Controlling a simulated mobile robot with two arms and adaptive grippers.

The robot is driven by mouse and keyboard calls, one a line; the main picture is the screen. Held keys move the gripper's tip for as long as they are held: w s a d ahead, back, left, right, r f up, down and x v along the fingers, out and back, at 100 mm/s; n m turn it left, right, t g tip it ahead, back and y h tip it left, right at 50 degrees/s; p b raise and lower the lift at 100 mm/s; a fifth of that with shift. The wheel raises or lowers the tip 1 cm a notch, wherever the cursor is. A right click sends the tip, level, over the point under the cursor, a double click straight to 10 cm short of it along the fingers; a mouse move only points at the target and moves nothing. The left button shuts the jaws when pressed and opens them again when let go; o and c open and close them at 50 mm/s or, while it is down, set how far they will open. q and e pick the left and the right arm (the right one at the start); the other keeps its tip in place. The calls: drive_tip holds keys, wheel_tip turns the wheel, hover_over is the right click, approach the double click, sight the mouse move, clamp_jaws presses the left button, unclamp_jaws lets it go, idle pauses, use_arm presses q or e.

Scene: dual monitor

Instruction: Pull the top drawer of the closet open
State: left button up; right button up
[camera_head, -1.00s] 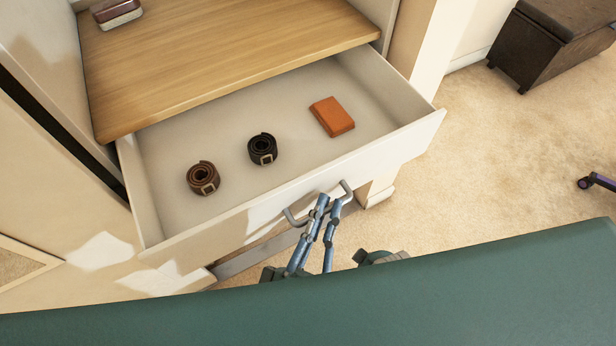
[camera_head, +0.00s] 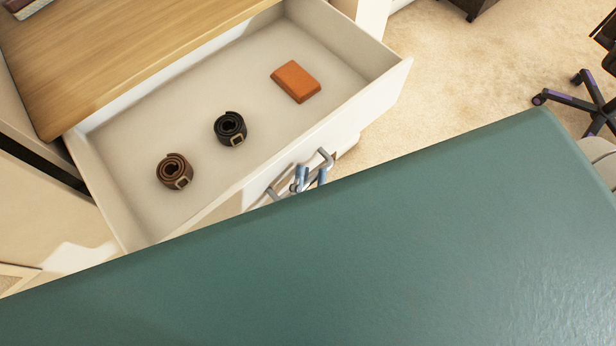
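The closet's top drawer (camera_head: 205,95) is white and stands well out from under the wooden top (camera_head: 120,60). It holds a brown rolled belt (camera_head: 172,170), a black rolled belt (camera_head: 230,128) and an orange block-shaped item (camera_head: 296,81). A grey metal handle (camera_head: 325,157) is on its front. My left gripper (camera_head: 308,177) is at the handle, with its blue fingers closed around the bar. The rest of that arm is hidden behind the large green surface close to the camera. My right gripper is not in view.
An office chair base (camera_head: 575,100) with dark legs stands on the carpet (camera_head: 450,70) at the right. The carpet between the drawer and the chair is clear. A dark piece of furniture (camera_head: 470,6) shows at the top edge.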

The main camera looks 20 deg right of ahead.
use_arm(q)
drive_tip(key=shift+s+a+f, duration=0.1)
drive_tip(key=shift+s+f, duration=0.05)
drive_tip(key=shift+s, duration=0.1)
drive_tip(key=v, duration=0.7)
idle(0.3)
